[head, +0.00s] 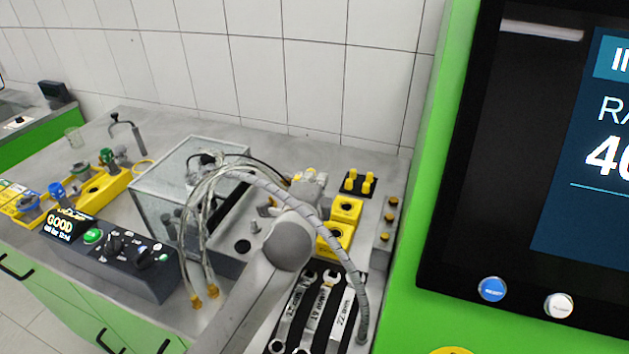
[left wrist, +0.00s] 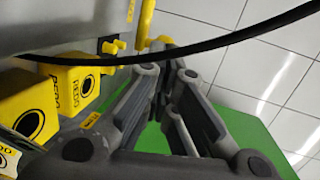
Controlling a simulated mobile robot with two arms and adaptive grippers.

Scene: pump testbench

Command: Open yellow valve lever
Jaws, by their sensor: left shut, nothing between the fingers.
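In the left wrist view a yellow lever-like part (left wrist: 146,22) stands up at the top, with a yellow curved piece at its foot, just beyond my fingertips. I cannot tell for certain that it is the valve lever, or whether the fingers touch it. My left gripper (left wrist: 168,62) has its fingers together with nothing between them. In the head view my left arm reaches up from the bottom middle, and its rounded wrist hides most of the gripper. A pale grey fitting with small yellow parts (head: 310,174) shows just beyond that wrist. My right gripper is not in view.
Yellow blocks with round holes (head: 345,208) stand right of the wrist, near a black block with yellow pegs (head: 357,183). Wrenches (head: 318,308) lie in front. Hoses (head: 205,195) loop across the arm, beside a clear box (head: 160,198). A green-framed screen (head: 540,160) bounds the right.

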